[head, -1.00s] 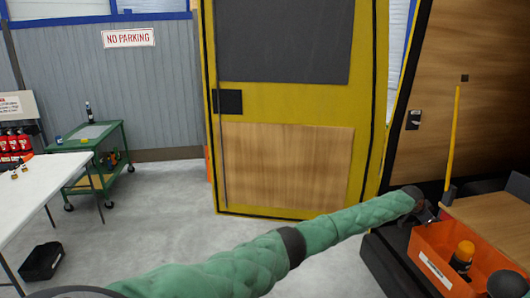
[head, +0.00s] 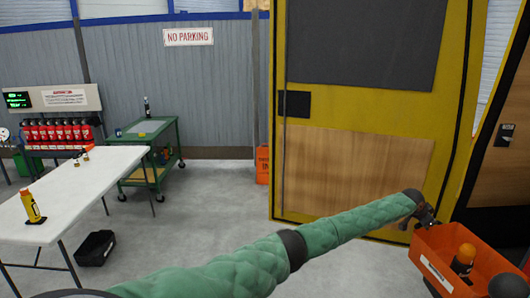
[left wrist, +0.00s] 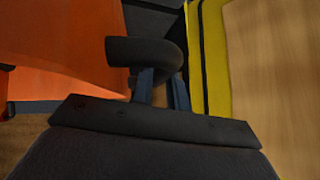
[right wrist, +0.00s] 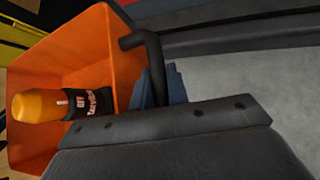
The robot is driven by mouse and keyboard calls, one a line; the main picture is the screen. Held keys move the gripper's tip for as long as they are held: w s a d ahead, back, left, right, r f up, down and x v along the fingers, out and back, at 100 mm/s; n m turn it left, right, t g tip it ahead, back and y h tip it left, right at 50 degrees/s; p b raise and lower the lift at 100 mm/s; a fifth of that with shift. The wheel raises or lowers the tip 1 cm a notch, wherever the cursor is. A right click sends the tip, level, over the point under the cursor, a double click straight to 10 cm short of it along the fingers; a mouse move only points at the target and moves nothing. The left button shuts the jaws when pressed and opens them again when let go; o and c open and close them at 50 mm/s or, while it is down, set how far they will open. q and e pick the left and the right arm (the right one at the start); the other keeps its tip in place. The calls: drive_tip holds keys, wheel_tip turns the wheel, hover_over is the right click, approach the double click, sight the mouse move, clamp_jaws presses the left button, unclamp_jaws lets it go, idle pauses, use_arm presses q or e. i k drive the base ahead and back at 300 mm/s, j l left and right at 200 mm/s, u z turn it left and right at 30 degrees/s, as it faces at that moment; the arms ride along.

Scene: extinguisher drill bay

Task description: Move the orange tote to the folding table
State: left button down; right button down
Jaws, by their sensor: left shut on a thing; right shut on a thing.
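The orange tote (head: 447,262) is at the lower right of the head view, with an orange-capped bottle (head: 464,260) inside. The same bottle shows in the right wrist view (right wrist: 50,105). My left gripper (head: 430,218) is shut on a black handle (left wrist: 140,52) at the tote's far end. My right gripper (right wrist: 158,85) is shut on the other black handle (right wrist: 140,40). The tote's underside is hidden in the head view. The white folding table (head: 85,185) stands at the left, apart from the tote.
On the table stand a yellow bottle (head: 32,207) and small items. A green cart (head: 150,155) is behind it and a black bin (head: 96,248) lies on the floor beside it. A yellow-framed door panel (head: 360,150) stands ahead. The grey floor between is clear.

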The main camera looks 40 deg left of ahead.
sight(68, 190)
drive_tip(key=i+j+u, duration=0.1)
drive_tip(key=j+u, duration=0.35)
drive_tip(key=j, duration=0.35)
drive_tip(key=i+j+u, duration=0.25)
drive_tip(key=j+u, duration=0.2)
drive_tip(key=j, duration=0.35)
drive_tip(key=i+j+u, duration=0.45)
drive_tip(key=j, duration=0.2)
drive_tip(key=i+j+u, duration=0.45)
drive_tip(key=j, duration=0.15)
drive_tip(key=i+j+u, duration=0.65)
drive_tip(key=i+u, duration=0.2)
drive_tip(key=i, duration=0.05)
